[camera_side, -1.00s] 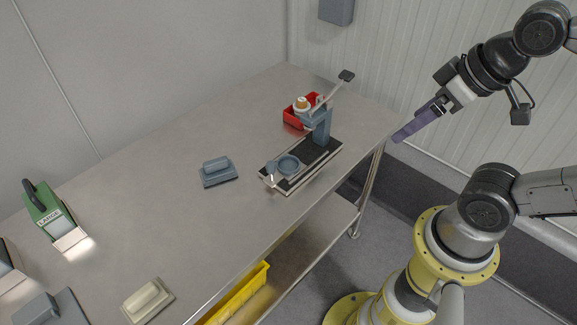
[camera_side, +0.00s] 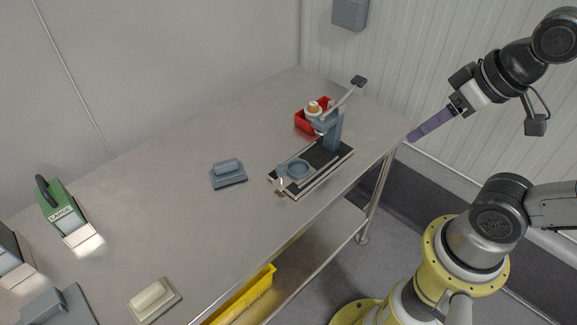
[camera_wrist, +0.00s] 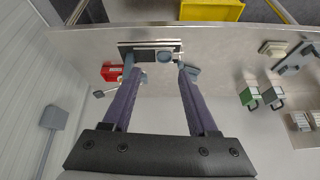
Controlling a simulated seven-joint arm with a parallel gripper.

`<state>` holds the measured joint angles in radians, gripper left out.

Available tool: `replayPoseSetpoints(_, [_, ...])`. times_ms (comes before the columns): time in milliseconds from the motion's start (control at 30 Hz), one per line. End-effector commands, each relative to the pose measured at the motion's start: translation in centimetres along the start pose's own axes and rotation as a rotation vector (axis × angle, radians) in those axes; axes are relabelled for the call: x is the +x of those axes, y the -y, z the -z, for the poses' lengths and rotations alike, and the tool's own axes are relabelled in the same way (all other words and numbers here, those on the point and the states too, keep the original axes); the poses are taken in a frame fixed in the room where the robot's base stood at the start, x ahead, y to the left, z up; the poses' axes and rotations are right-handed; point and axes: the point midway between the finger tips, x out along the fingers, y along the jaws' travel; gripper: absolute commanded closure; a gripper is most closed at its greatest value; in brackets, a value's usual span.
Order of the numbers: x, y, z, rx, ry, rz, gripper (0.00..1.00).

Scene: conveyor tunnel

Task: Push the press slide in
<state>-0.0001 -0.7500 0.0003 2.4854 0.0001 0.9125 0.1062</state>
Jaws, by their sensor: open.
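The press (camera_side: 333,130) stands on a dark base plate near the table's right end, with its lever (camera_side: 345,97) raised up to the right. The press slide with a round grey cup (camera_side: 298,169) sits at the near-left end of the base, out from under the press head. In the wrist view the base (camera_wrist: 150,46) and the cup (camera_wrist: 164,57) show beyond my fingers. My gripper (camera_side: 410,138) is at the table's right edge, apart from the press, with long purple fingers. In the wrist view my gripper (camera_wrist: 156,75) is open and empty.
A red bin (camera_side: 303,122) stands behind the press. A grey handled block (camera_side: 228,173) lies left of it. A green handled device (camera_side: 60,208) and a cream handled block (camera_side: 154,298) are farther left. A yellow crate (camera_side: 243,297) is on the lower shelf. The middle of the table (camera_side: 150,190) is clear.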

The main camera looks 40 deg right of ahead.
Motion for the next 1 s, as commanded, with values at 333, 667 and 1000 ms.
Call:
replayPoseSetpoints(333, [-1.1,1.6,9.1,0.302,0.035,0.004,0.41])
replayPoseSetpoints(667, [5.5,5.0,17.9,0.486,0.191,-0.042,0.41])
replayPoseSetpoints(1000, [17.3,8.9,21.0,0.511,0.374,-0.126,0.41])
